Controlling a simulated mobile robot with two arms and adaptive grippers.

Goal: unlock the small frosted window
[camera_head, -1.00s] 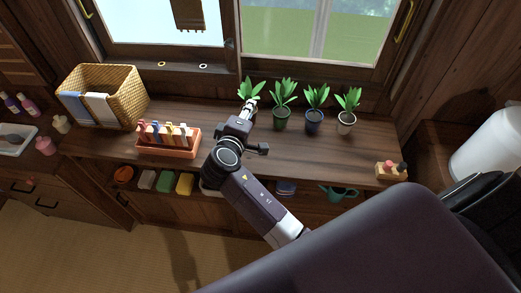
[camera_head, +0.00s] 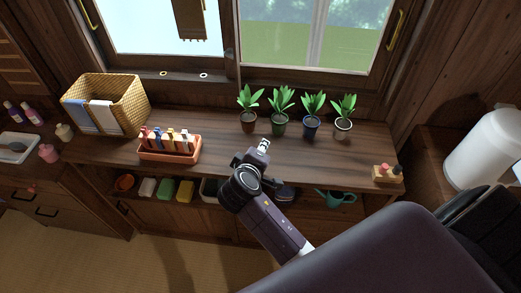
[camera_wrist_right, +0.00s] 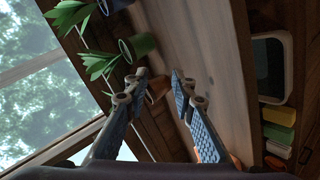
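A pale, frosted-looking window pane (camera_head: 145,30) stands at the upper left in the head view, in a dark wooden frame. A clearer pane (camera_head: 335,35) with green outside is to its right; a pane also fills the left of the right wrist view (camera_wrist_right: 35,65). A small dark fitting (camera_head: 228,52) is on the post between the panes; I cannot tell whether it is locked. My right gripper (camera_head: 262,150) is over the worktop, in front of the potted plants and away from the window. In the wrist view its fingers (camera_wrist_right: 158,88) are apart and empty. My left gripper is out of view.
Several potted plants (camera_head: 312,127) line the worktop (camera_head: 220,133) below the right pane. A wicker basket (camera_head: 133,105) and an orange tray (camera_head: 170,155) with coloured pegs stand left. A wooden holder (camera_head: 388,176) is at the right end. A brown piece (camera_head: 187,18) hangs before the frosted pane.

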